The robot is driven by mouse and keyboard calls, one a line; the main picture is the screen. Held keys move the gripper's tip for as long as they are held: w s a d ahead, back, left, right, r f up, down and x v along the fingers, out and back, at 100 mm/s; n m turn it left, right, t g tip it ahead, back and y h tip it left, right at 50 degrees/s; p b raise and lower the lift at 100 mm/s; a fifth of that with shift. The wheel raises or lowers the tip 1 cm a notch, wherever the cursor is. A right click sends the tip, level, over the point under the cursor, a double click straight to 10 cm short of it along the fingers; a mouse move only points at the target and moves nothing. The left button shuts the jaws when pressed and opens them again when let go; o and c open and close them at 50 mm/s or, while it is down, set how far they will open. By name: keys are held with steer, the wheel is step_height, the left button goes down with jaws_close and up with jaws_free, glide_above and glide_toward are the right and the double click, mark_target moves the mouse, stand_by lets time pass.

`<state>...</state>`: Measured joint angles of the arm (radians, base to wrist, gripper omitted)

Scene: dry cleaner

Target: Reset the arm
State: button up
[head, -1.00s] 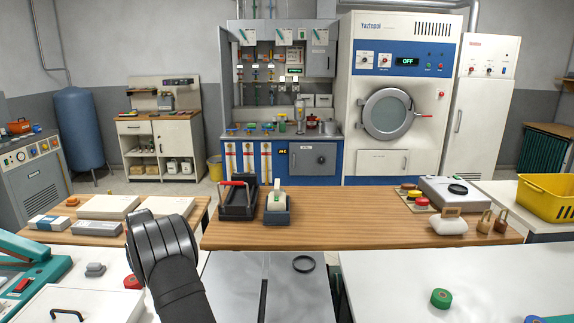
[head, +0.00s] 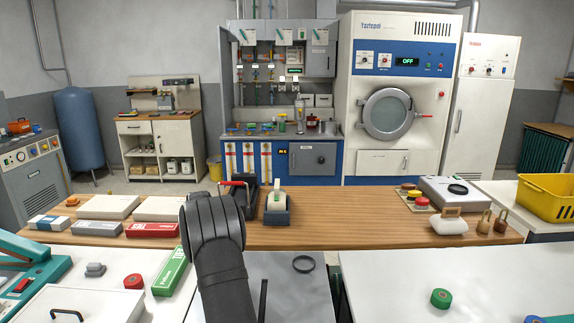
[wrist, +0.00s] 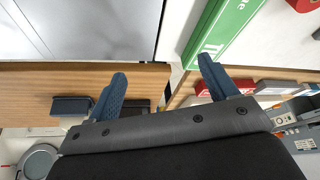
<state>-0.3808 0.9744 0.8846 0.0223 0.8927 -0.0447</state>
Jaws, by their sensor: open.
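My arm rises from the bottom of the head view, its dark wrist over the front edge of the wooden counter (head: 345,232). The fingers are hidden there behind my wrist. In the wrist view my gripper (wrist: 163,80) shows two blue fingers spread wide apart with nothing between them. A green box (head: 170,271) lies on the white table to the left of my arm. It also shows in the wrist view (wrist: 222,30), above and beyond the right finger.
A tape dispenser (head: 277,212) stands on the counter close to the right of my wrist. A red box (head: 152,230) and several pale boxes lie to the left. The counter's middle is clear.

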steer(key=w+d+m+h, duration=0.1)
steer(key=d+m, duration=0.3)
steer(key=d, duration=1.8)
steer(key=w+d+m+h, duration=0.1)
steer(key=w+d+m, duration=0.2)
steer(key=d, duration=1.9)
steer(key=shift+w+m+h, duration=0.4)
steer(key=shift+w, duration=0.05)
steer(key=a+n+y, duration=0.1)
steer(key=a+n, duration=0.2)
steer(key=a, duration=1.8)
steer(key=shift+w+n, duration=0.3)
steer(key=shift+w, duration=0.1)
steer(key=shift+d, duration=0.1)
steer(key=d+m+h, duration=0.1)
steer(key=d+m, duration=0.3)
steer(key=d, duration=1.7)
steer(key=s+a+n+y, duration=0.15)
steer(key=a+n, duration=0.35)
steer(key=a, duration=2.4)
steer(key=shift+s+a+f+n+y, duration=0.25)
steer(key=shift+s+a+n, duration=1.15)
steer(key=shift+a, duration=3.5)
steer(key=shift+s+a+f+n+y, duration=0.1)
steer(key=shift+s+a+n+y, duration=0.35)
steer(key=shift+s+a, duration=3.2)
steer(key=shift+s+a+f+n+y, duration=0.15)
steer(key=shift+s+a+n+y, duration=0.55)
steer(key=shift+a, duration=5.5)
